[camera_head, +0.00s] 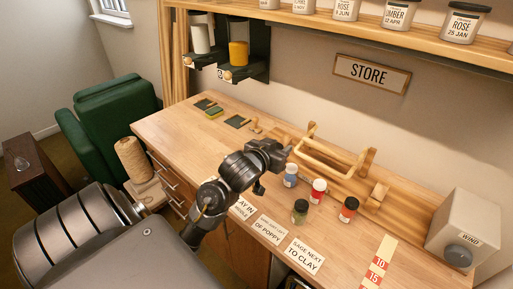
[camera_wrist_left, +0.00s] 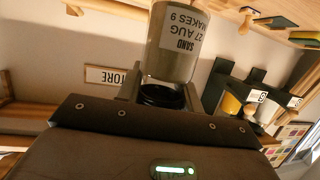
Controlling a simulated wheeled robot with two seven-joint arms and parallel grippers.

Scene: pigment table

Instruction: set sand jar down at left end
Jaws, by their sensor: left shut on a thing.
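The sand jar (camera_wrist_left: 178,45) shows in the left wrist view, with a pale body, a dark lid (camera_wrist_left: 163,95) and a label reading SAND 27 AUG MAKES 9. My left gripper (camera_wrist_left: 160,88) is shut on it at the lid end. In the head view my left gripper (camera_head: 272,153) is over the worktop (camera_head: 175,130), at the left end of the small jars; the sand jar cannot be made out there. A blue jar (camera_head: 290,175), a red jar (camera_head: 318,190), a green jar (camera_head: 300,211) and an orange-red jar (camera_head: 349,210) stand on the worktop. My right gripper is out of view.
A wooden rack (camera_head: 330,160) stands behind the small jars. Cards, one reading SAGE NEXT TO CLAY (camera_head: 305,257), lie in front. A WIND box (camera_head: 465,230) is at right. Dark pads (camera_head: 238,121) lie farther left. A shelf of jars (camera_head: 390,22) runs above.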

